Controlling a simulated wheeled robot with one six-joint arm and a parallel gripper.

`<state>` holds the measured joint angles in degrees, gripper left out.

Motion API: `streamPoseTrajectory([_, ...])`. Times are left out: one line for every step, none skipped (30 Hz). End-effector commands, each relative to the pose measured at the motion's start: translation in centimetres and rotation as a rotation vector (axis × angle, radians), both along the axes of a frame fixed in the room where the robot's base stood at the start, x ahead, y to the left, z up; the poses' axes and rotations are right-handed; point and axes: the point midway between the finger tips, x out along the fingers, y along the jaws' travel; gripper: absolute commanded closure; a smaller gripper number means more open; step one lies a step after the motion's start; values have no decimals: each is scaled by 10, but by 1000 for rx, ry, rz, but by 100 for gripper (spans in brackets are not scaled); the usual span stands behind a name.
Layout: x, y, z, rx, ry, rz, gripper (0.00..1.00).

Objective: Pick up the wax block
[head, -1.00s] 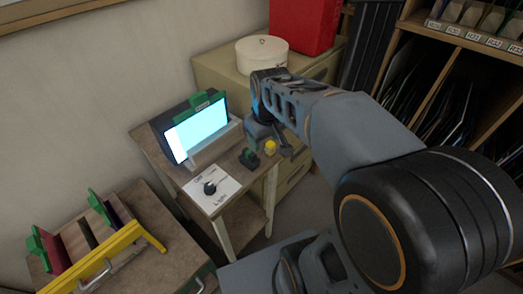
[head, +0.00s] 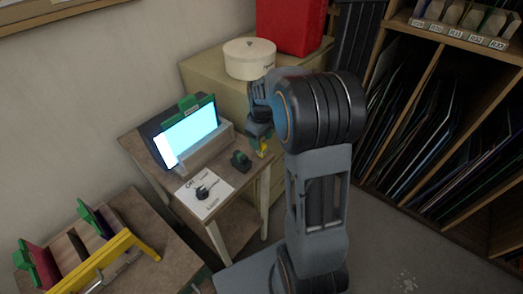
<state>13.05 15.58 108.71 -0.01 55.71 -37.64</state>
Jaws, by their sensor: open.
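A small yellow block (head: 263,149), which looks like the wax block, sits at the right edge of the small wooden table (head: 222,176). My gripper (head: 259,143) is right at the block, pointing down over it. The jaws are open, but the fingers are small and partly cover the block. I cannot tell whether they touch it or straddle it.
A small green and black object (head: 240,160) stands just left of the block. A lit white panel (head: 190,132) stands behind it, and a paper sheet (head: 206,192) with a dark tool lies in front. A cabinet with a round cream box (head: 249,58) stands behind.

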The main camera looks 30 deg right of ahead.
Motion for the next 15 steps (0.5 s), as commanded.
streamPoseTrajectory([0, 0, -3, 0, 1, 0, 40])
streamPoseTrajectory([0, 0, -3, 0, 1, 0, 40])
streamPoseTrajectory([0, 0, -5, 0, 1, 0, 40])
streamPoseTrajectory([-1, 0, -7, 1, 3, -1, 40])
streamPoseTrajectory([-1, 0, -9, 1, 4, -1, 40])
streamPoseTrajectory([-1, 0, -14, 1, 3, -1, 40])
streamPoseTrajectory([-2, 0, -17, 1, 4, -1, 40])
streamPoseTrajectory([-2, 0, -22, 1, 4, -1, 40])
streamPoseTrajectory([-3, 0, -28, 1, 5, -1, 40])
streamPoseTrajectory([-3, 0, -32, 1, 5, -1, 40])
streamPoseTrajectory([-3, 0, -36, 1, 4, -1, 40])
streamPoseTrajectory([-3, 0, -41, 1, 4, -1, 40])
streamPoseTrajectory([-3, 0, -44, 1, 3, -1, 40])
streamPoseTrajectory([-3, 0, -47, 1, 3, -1, 40])
streamPoseTrajectory([-3, 0, -50, 1, 3, -1, 40])
